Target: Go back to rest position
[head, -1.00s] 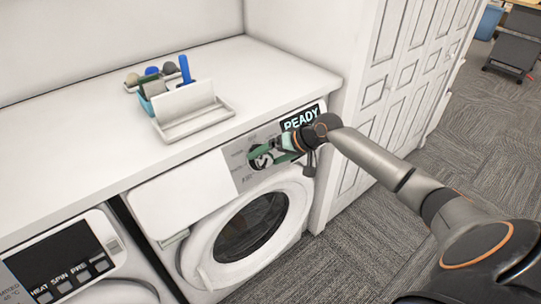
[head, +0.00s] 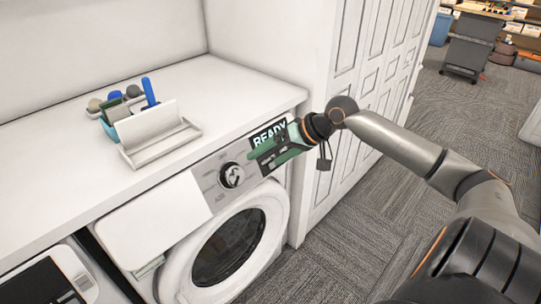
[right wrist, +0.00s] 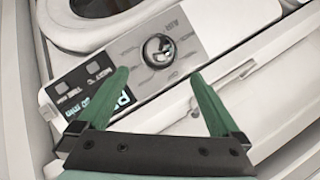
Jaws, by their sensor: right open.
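My right gripper (head: 268,151) has green fingers and is open and empty. It is in front of the display side of the washing machine's panel, apart from the round knob (head: 231,175). In the right wrist view my right gripper (right wrist: 160,95) shows its two fingers spread, with the knob (right wrist: 158,50) beyond and between them. The display (head: 270,132) reads "READY" and is partly covered by the gripper. The washing machine (head: 168,218) has its round door closed. My left gripper is not in view.
A white counter (head: 70,130) runs above the machines, with a tray (head: 160,145) and a caddy of brushes (head: 118,108) on it. A second machine (head: 45,280) stands at lower left. White panelled doors (head: 350,70) are behind my right arm. Grey carpet (head: 390,190) is open to the right.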

